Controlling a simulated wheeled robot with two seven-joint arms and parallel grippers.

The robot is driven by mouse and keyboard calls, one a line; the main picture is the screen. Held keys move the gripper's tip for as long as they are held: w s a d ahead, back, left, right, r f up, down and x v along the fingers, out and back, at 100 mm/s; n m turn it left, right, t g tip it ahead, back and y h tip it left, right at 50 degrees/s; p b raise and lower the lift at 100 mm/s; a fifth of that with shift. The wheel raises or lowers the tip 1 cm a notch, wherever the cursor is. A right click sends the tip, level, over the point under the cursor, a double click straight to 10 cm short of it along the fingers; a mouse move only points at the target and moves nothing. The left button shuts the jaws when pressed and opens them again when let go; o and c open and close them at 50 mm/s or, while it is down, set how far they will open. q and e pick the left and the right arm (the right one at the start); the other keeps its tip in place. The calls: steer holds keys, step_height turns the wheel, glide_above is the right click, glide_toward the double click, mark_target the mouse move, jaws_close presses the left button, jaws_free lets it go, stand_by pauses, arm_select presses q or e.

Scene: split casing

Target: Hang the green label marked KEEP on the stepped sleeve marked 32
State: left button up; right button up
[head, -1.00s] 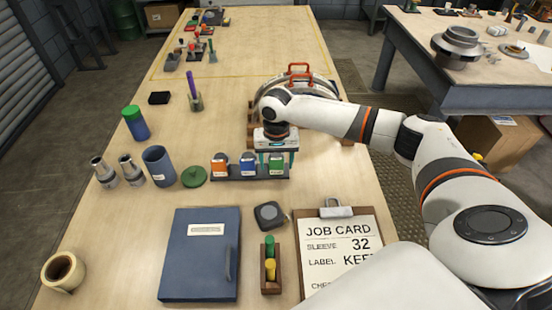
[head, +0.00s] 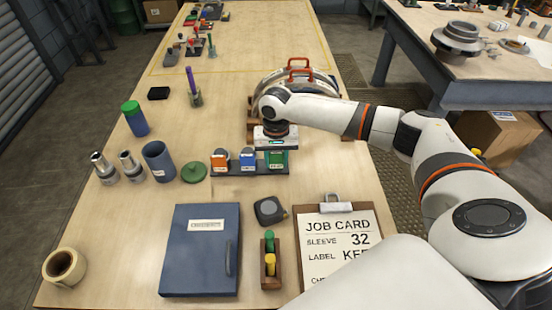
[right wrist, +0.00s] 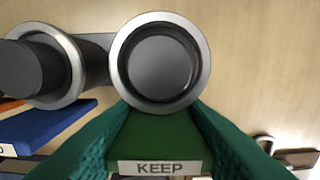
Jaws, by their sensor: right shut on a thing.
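My right gripper (head: 277,150) is above the right end of the dark label rack (head: 236,169), fingers pointing down. It is shut on the green label (head: 278,163). In the right wrist view the green label (right wrist: 160,145) reads KEEP and sits between the two teal fingers. A round, metal-rimmed part (right wrist: 160,62) is right by the label's far edge. Two stepped metal sleeves, a left one (head: 103,170) and a right one (head: 132,168), stand upright at the left of the table. Their markings are too small to read. My left gripper is out of view.
An orange label (head: 220,161) and a blue label (head: 247,159) are on the rack. A blue cup (head: 158,162) and green lid (head: 194,173) stand between sleeves and rack. A blue binder (head: 200,255), tape measure (head: 269,211) and job card (head: 338,245) lie in front.

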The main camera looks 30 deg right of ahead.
step_height(320, 180, up, 9)
steer(key=shift+f+b, duration=0.1)
steer(key=shift+b, duration=0.8)
steer(key=shift+r, duration=0.45)
step_height(320, 180, up, 4)
steer(key=p, duration=0.6)
steer(key=shift+r, duration=0.2)
steer(key=shift+f, duration=0.15)
